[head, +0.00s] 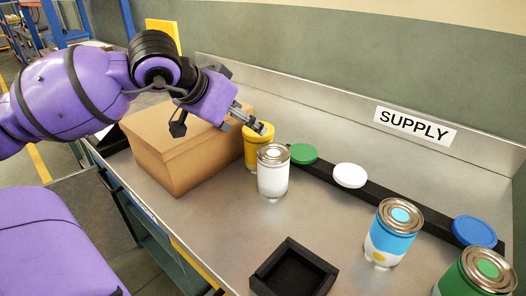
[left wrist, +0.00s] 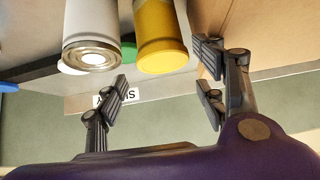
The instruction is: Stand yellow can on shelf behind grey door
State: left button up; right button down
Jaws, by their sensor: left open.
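The yellow can (head: 252,158) stands upright on the metal counter, between the cardboard box and a white can. It also shows in the left wrist view (left wrist: 161,38), ahead of the space between the fingers. My left gripper (head: 256,124) is at the top of the yellow can in the head view, its fingers partly hiding the lid. In the left wrist view my left gripper (left wrist: 168,84) is open, with nothing between its fingers. I cannot tell whether a finger touches the can. My right gripper is not in view. I see no grey door or shelf.
A white can (head: 273,172) stands close in front of the yellow can. The cardboard box (head: 165,150) is close on its left. A blue can (head: 391,232), green can (head: 480,275) and black tray (head: 293,270) are rightward. A dark strip with coloured discs runs behind.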

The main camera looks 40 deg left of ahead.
pick_arm(q)
jog(key=b+x, duration=0.1)
jog(key=x, duration=0.4)
jog(key=shift+w+f, duration=0.2)
jog(key=shift+f, duration=0.1)
jog(key=shift+w+f, duration=0.2)
jog(key=shift+w, duration=0.05)
jog(key=shift+d, duration=0.1)
jog(key=shift+s+f, duration=0.15)
grip_shut()
